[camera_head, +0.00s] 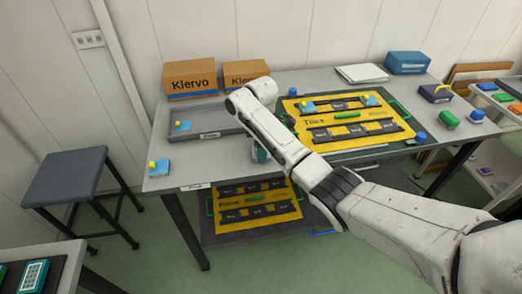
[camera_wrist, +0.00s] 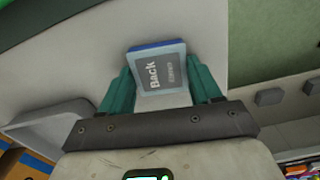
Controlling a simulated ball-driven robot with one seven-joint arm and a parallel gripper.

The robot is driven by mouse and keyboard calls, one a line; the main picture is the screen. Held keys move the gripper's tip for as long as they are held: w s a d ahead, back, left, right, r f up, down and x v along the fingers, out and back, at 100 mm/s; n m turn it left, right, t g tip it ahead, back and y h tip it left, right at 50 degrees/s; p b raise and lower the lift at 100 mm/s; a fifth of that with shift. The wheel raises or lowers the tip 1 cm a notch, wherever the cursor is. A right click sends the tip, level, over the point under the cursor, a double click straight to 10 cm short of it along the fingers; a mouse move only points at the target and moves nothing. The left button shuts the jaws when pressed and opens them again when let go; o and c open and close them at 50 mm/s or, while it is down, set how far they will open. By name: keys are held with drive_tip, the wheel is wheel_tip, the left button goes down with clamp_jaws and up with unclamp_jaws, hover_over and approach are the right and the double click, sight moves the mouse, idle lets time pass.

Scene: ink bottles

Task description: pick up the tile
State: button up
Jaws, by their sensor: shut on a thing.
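My gripper (camera_wrist: 158,88) has two teal fingers shut on a tile (camera_wrist: 160,68) in the wrist view. The tile shows a grey label face reading "Back" and a blue far edge. In the head view my gripper (camera_head: 261,153) is mostly hidden behind my arm, near the table's front edge, and the held tile cannot be made out there.
The grey tray (camera_head: 215,133) lies left of the yellow board (camera_head: 384,126) on the table. Kiervo boxes (camera_head: 190,78) stand behind. Green and blue blocks (camera_head: 448,119) sit at right. A second yellow board (camera_head: 283,211) is on a shelf below. A stool (camera_head: 68,178) stands left.

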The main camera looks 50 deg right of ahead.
drive_tip(key=shift+r, duration=0.4)
drive_tip(key=s+r, duration=0.1)
drive_tip(key=r, duration=0.1)
drive_tip(key=s+r+p, duration=0.1)
drive_tip(key=r, duration=0.1)
drive_tip(key=s+r+p, duration=0.1)
drive_tip(key=r, duration=0.2)
drive_tip(key=shift+s+a, duration=0.1)
drive_tip(key=shift+a, duration=0.25)
drive_tip(key=s+a+r+p, duration=0.2)
drive_tip(key=s+r+p, duration=0.3)
drive_tip(key=s+p, duration=0.4)
drive_tip(key=shift+s+r, duration=0.15)
drive_tip(key=shift+s, duration=0.5)
drive_tip(key=shift+a, duration=0.1)
